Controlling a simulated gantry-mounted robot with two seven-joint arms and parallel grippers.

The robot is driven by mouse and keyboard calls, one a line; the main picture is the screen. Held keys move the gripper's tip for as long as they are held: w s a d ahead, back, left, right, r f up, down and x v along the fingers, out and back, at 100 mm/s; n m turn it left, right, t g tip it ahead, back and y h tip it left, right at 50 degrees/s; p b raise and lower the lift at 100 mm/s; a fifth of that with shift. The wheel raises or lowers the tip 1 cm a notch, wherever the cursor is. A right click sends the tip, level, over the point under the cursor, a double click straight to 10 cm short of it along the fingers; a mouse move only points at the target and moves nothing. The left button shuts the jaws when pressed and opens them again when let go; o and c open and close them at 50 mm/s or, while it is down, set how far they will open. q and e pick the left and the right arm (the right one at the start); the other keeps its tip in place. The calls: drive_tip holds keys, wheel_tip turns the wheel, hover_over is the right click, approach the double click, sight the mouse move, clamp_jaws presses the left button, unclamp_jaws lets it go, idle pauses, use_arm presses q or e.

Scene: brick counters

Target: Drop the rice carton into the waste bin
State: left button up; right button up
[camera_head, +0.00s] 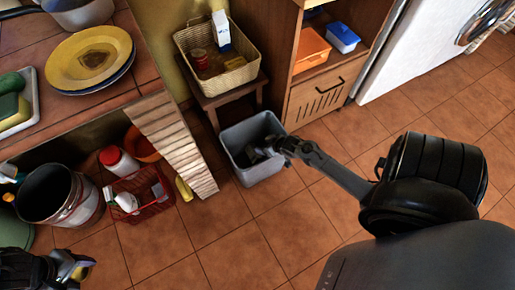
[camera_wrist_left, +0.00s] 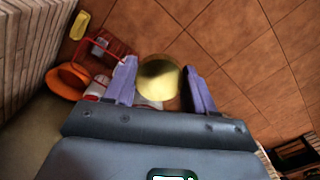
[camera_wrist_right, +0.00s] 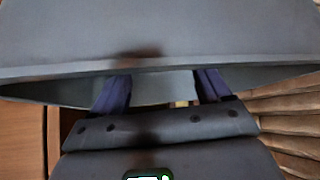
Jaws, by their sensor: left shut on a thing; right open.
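The grey waste bin (camera_head: 262,172) stands on the floor beside a low wooden stool. My right gripper (camera_head: 258,152) is open inside the bin's mouth; the bin's wall (camera_wrist_right: 160,35) fills the top of the right wrist view. A small pale piece (camera_wrist_right: 181,104) shows between the right fingers; I cannot tell what it is. My left gripper (camera_head: 80,268) is at the bottom left, shut on a round yellow-topped thing (camera_wrist_left: 159,78). A white and blue carton (camera_head: 221,28) stands in the wicker basket; I cannot tell whether it is the rice carton.
The wicker basket (camera_head: 238,77) on the stool also holds a red can (camera_head: 199,58). A red wire basket (camera_head: 148,202) and a metal bucket (camera_head: 78,205) stand at the left under the tiled counter (camera_head: 75,108). The floor in the middle is clear.

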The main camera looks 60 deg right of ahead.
use_arm(q)
wheel_tip(320, 180, up, 8)
drive_tip(key=p, duration=0.7)
drive_tip(key=shift+p, duration=0.4)
use_arm(e)
drive_tip(key=v, duration=1.1)
drive_tip(key=shift+d, duration=0.1)
use_arm(q)
drive_tip(key=shift+r, duration=0.25)
use_arm(e)
drive_tip(key=shift+s+r, duration=0.3)
drive_tip(key=shift+r, duration=0.05)
